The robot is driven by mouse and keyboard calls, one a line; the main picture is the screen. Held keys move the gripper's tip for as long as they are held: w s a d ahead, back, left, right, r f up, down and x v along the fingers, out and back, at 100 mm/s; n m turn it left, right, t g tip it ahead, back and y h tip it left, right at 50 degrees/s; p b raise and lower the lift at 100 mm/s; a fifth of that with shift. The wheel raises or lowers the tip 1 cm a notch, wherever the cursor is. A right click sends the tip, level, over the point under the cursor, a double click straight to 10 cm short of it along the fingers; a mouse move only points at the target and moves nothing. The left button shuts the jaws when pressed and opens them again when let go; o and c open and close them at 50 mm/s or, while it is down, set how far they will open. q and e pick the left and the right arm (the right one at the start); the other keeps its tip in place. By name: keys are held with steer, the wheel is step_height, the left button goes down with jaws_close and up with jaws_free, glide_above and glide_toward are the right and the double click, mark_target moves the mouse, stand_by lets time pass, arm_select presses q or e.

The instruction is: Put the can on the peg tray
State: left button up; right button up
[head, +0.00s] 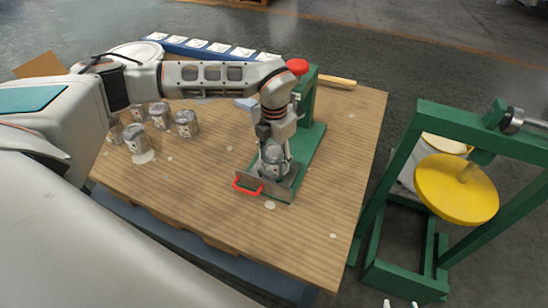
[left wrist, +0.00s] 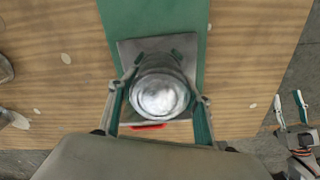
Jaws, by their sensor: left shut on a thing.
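A grey metal can (head: 273,155) is between the fingers of my left gripper (head: 272,148), which is shut on it. It also shows in the left wrist view (left wrist: 160,97), upright, seen from above. Under it is the peg tray, a grey metal plate with a red handle (head: 247,184), lying on the green base of a press. The tray's bare far part shows in the left wrist view (left wrist: 135,52). I cannot tell whether the can touches the tray; its underside is hidden. My right gripper (left wrist: 289,107) is open and empty, off to the right, beyond the table edge.
Several similar cans (head: 187,123) stand at the table's left. The green press (head: 307,95) with a red knob (head: 298,66) rises behind the tray. A blue rack (head: 178,42) lines the back. A green frame (head: 395,165) with a yellow disc (head: 456,188) stands right. The table's front (head: 200,200) is clear.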

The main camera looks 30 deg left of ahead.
arm_select(q)
steer(key=shift+f, duration=0.1)
steer(key=o, duration=1.4)
steer(key=shift+r, duration=0.25)
step_height(320, 180, up, 12)
steer(key=shift+f+b, duration=0.1)
steer(key=shift+b, duration=0.45)
